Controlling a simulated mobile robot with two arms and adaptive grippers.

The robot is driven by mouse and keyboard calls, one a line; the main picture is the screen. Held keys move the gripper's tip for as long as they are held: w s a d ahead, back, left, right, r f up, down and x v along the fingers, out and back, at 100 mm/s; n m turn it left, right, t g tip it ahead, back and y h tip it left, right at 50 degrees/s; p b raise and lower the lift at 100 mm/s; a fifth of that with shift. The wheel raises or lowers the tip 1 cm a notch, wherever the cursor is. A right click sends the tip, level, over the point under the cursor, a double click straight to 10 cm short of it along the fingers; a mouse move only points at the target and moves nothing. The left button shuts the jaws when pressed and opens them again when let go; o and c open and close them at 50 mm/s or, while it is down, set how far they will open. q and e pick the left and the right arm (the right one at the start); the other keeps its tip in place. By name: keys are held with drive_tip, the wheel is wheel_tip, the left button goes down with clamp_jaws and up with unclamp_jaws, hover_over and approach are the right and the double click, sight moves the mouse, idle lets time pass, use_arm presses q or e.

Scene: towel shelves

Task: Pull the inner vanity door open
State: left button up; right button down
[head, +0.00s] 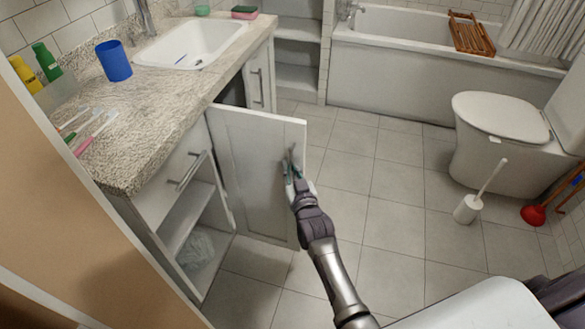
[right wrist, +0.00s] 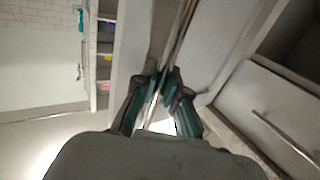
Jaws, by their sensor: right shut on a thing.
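The inner vanity door (head: 255,150) is a white panel under the speckled counter. It stands swung well out from the cabinet, with its free edge toward the right. My right gripper (head: 294,174) is at the door's face near that free edge. In the right wrist view its green-padded fingers (right wrist: 160,92) are closed around a thin upright part of the door (right wrist: 178,40). I cannot tell clearly whether this is the handle or the edge. The hinge side meets the cabinet below the counter. My left gripper is not in view.
The speckled counter (head: 165,105) holds a blue cup (head: 114,61), bottles and toothbrushes. Open shelves (head: 185,218) and a drawer are left of the door. The tiled floor (head: 375,185) is free to its right. A toilet (head: 500,120), brush (head: 468,208) and plunger (head: 533,214) stand farther right.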

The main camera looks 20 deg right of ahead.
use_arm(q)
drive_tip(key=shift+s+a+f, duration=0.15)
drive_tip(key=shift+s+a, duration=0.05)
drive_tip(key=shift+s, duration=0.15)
use_arm(e)
drive_tip(key=shift+s+a, duration=0.2)
drive_tip(key=c, duration=1.2)
unclamp_jaws()
drive_tip(key=shift+s, duration=0.1)
drive_tip(key=s, duration=1.1)
drive_tip(key=shift+s+a, duration=0.3)
drive_tip(key=shift+s, duration=0.1)
drive_tip(key=shift+f, duration=0.1)
